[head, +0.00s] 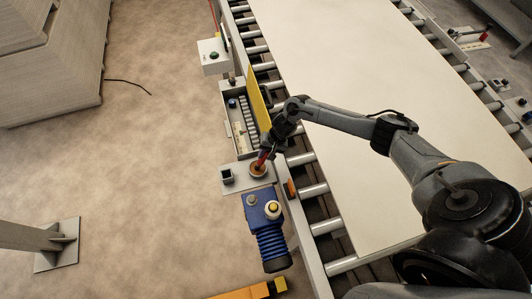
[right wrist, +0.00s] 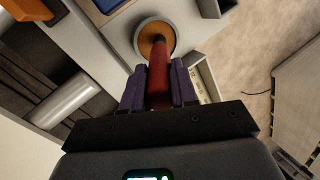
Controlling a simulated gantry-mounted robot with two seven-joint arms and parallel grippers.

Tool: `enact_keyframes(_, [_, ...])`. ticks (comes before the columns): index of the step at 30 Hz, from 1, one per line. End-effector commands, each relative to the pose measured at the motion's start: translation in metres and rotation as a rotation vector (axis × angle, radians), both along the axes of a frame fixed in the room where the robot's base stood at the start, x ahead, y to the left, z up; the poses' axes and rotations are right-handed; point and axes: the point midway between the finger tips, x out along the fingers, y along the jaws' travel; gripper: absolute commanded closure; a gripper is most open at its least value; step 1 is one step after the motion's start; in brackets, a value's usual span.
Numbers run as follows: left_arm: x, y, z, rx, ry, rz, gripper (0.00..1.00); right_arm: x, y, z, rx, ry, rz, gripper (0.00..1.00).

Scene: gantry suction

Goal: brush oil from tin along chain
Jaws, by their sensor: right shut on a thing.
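My right gripper (head: 267,152) is shut on the red handle of a brush (right wrist: 158,78); the brush also shows in the head view (head: 262,159). The brush points down into the round tin (head: 257,170), which holds orange-brown oil. In the right wrist view the dark brush end is inside the rim of the tin (right wrist: 171,50); its bristle tip is hard to make out. A dark segmented strip, seemingly the chain (head: 250,121), lies in an open grey housing beyond the tin. My left gripper is not in view.
A yellow panel (head: 258,98) stands upright along the housing, beside the conveyor rollers (head: 314,190). A blue motor (head: 264,230) is just in front of the tin's grey shelf (head: 238,184). A square dark-topped block (head: 227,175) sits left of the tin.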

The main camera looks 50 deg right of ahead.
Motion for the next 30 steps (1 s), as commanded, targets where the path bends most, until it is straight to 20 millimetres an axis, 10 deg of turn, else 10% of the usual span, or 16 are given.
enact_keyframes(30, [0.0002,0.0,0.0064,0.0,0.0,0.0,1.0,-0.0002,-0.0004,-0.0011,-0.001,0.0,-0.001,1.0])
